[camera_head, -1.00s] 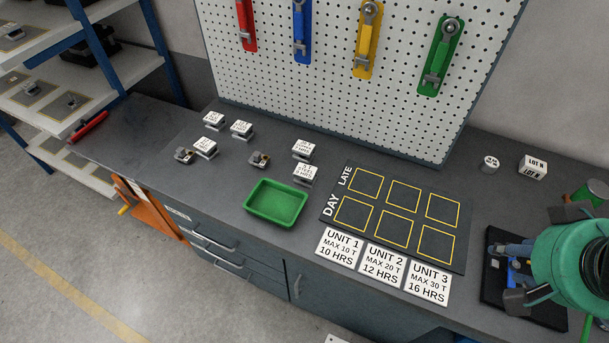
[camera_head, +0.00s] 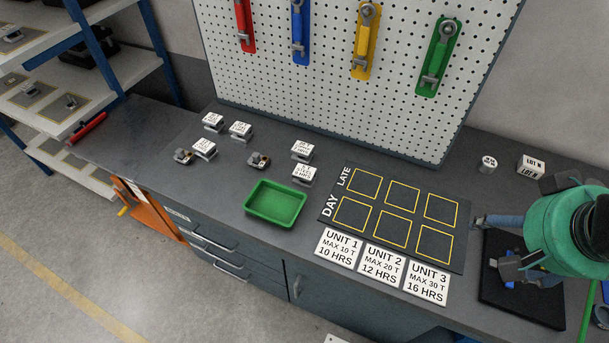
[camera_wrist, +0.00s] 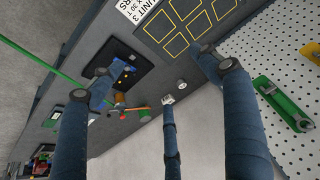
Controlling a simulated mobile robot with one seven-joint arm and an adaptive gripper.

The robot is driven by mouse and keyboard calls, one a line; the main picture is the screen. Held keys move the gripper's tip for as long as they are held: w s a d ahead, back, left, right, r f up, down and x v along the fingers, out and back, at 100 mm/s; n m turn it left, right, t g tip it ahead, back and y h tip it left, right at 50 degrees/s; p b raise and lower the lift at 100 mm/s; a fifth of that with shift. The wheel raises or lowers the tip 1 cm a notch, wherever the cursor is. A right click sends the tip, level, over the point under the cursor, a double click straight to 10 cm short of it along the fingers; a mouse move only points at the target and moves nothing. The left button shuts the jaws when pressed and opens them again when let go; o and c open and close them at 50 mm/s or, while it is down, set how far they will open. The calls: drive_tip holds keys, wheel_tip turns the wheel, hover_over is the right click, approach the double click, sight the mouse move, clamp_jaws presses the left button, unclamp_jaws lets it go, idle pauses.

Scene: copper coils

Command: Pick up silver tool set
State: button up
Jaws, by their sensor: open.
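I cannot tell for certain which thing is the silver tool set. Two small grey metal pieces with brownish parts, a left one (camera_head: 184,156) and a right one (camera_head: 258,160), lie on the bench among white labelled blocks. My gripper (camera_head: 512,224) has blue fingers on a green wrist and is at the right, above and beside a black tray (camera_head: 500,298). The black tray also shows there (camera_wrist: 130,48), partly behind a finger, with small yellow and blue bits.
A green bin (camera_head: 275,204) and a yellow-outlined board (camera_head: 397,262) occupy the bench's middle. The pegboard (camera_head: 330,110) behind holds coloured tool holders. A labelled box (camera_head: 531,167) and round white piece (camera_head: 488,164) stand back right. Shelves (camera_head: 60,110) are left.

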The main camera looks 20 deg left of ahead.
drive_tip(key=w+a+r+g+p, duration=0.1)
drive_tip(key=w+a+g+p, duration=0.1)
drive_tip(key=w+a, duration=0.85)
drive_tip(key=g+p, duration=0.3)
drive_tip(key=p, duration=0.2)
hover_over(305, 171)
wheel_tip(305, 171, down, 22)
drive_tip(key=r, duration=0.1)
drive_tip(key=shift+s+f, duration=0.15)
drive_tip(key=shift+f, duration=0.1)
drive_tip(key=shift+f+n, duration=0.1)
drive_tip(key=shift+n, duration=0.2)
wheel_tip(305, 171, down, 7)
drive_tip(key=shift+f+b, duration=0.2)
drive_tip(key=shift+b, duration=0.6)
drive_tip(key=shift+f, duration=0.5)
drive_tip(key=shift+f, duration=0.1)
